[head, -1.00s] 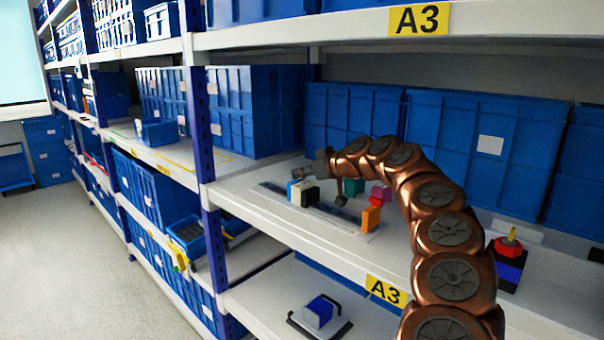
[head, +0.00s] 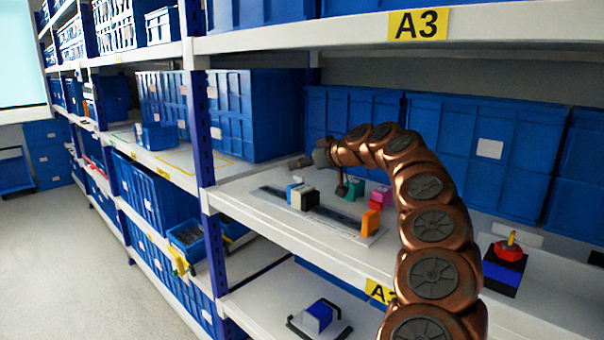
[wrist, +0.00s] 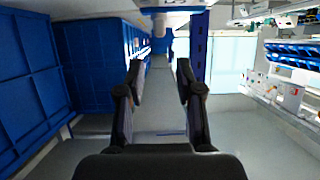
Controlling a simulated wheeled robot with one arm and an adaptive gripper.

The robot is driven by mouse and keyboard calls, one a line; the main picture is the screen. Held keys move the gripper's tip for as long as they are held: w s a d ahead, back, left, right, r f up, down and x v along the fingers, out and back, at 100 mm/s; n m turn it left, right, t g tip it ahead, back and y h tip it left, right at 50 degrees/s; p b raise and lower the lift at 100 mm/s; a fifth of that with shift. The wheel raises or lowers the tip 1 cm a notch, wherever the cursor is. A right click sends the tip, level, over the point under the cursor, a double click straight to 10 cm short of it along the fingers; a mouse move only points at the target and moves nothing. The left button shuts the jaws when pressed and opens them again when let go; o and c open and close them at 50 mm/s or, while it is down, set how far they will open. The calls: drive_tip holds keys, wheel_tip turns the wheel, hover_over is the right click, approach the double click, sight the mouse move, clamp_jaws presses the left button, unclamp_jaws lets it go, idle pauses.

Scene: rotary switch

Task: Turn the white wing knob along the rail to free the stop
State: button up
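On the A3 shelf, a flat plate with a dark rail (head: 335,213) carries several small coloured blocks. A white and black block (head: 304,197) with a blue piece behind it sits toward the left. A green block (head: 356,187), a pink block (head: 381,195) and an orange block (head: 371,221) are at the right. The white part is too small to make out a wing shape. My gripper (head: 300,163) is above and behind the rail, pointing left, apart from the blocks. In the wrist view my gripper (wrist: 159,75) has its fingers spread with nothing between them.
A red knob with a yellow top (head: 509,248) stands on a blue and black base at the right. Blue bins (head: 350,115) line the back. The upper shelf edge (head: 330,38) hangs above. A blue and white block (head: 319,315) sits on the lower shelf.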

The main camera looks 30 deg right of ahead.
wheel_tip(320, 180, up, 3)
drive_tip(key=shift+r, duration=0.2)
drive_tip(key=shift+d+r, duration=0.1)
drive_tip(key=shift+r, duration=1.35)
